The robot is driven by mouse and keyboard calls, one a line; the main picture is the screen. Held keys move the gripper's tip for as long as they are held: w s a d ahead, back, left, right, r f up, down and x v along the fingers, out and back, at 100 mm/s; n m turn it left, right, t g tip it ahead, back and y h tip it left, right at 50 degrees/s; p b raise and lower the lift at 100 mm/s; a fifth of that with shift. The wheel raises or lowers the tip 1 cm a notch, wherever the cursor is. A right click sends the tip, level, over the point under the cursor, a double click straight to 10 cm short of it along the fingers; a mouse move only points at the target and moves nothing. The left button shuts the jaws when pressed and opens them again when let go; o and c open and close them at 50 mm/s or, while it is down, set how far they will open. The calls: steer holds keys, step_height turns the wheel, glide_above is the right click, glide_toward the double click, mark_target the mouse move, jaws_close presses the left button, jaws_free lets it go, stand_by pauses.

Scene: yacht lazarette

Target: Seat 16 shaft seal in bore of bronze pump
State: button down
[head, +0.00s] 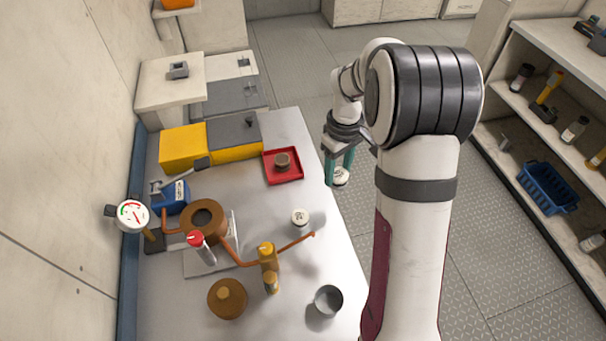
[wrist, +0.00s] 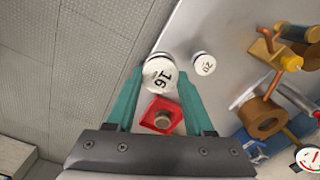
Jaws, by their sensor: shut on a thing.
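My gripper (head: 341,170) is shut on the white round shaft seal marked 16 (head: 341,178). It holds the seal in the air past the bench's right edge. In the wrist view the seal (wrist: 159,75) sits between the teal fingertips, its number facing the camera.
A red tray (head: 269,177) holds a brown round part (head: 283,160). A gauge (head: 132,214) stands at left.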

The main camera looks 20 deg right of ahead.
steer(key=shift+s+d+r, duration=0.1)
steer(key=shift+d+r, duration=0.05)
steer(key=shift+d, duration=0.05)
steer(key=a+r+n, duration=0.3)
steer(key=a+n, duration=0.2)
steer(key=a, duration=0.5)
steer(key=a+r+n, duration=0.3)
steer(key=a+n, duration=0.1)
steer(key=a, duration=0.6)
steer(key=a+f, duration=0.2)
steer(key=a, duration=0.2)
steer(key=a+f, duration=0.2)
steer(key=a, duration=0.2)
steer(key=w+a+f, duration=0.1)
steer(key=a+f, duration=0.1)
steer(key=a, duration=0.2)
steer(key=shift+w+f, duration=0.1)
steer(key=shift+f, duration=0.25)
steer(key=f, duration=0.4)
steer(key=shift+a, duration=0.25)
steer(key=shift+f, duration=0.15)
steer(key=shift+f, duration=0.1)
steer(key=shift+c, duration=1.4)
jaws_free()
